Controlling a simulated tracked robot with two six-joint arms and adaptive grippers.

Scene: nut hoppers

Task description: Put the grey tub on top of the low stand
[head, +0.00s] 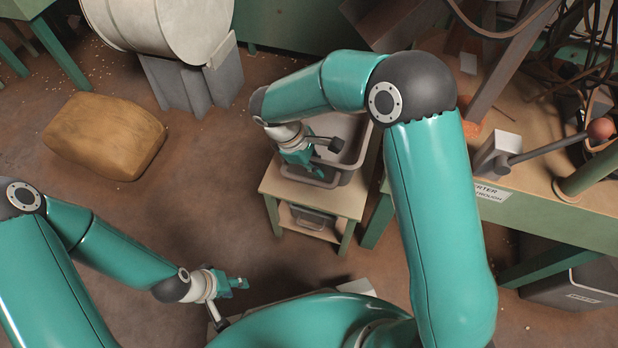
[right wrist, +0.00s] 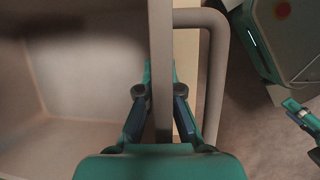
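The grey tub (head: 352,128) is an open box with a rounded rim and a loop handle. It is at the low stand (head: 346,202), over its wooden top; my right arm hides part of it, and I cannot tell whether its base touches the top. My right gripper (head: 309,160) is at the tub's near left side. In the right wrist view its fingers (right wrist: 161,78) close from both sides on the tub's wall (right wrist: 162,40), with the loop handle (right wrist: 217,75) to the right. My left gripper (head: 236,284) is away over the floor, holding nothing visible; its opening is unclear.
A workbench (head: 540,200) with cables and a lever stands right of the stand. A brown sack (head: 105,135) lies on the floor at left. A large drum (head: 170,25) stands at the back. Floor between sack and stand is clear.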

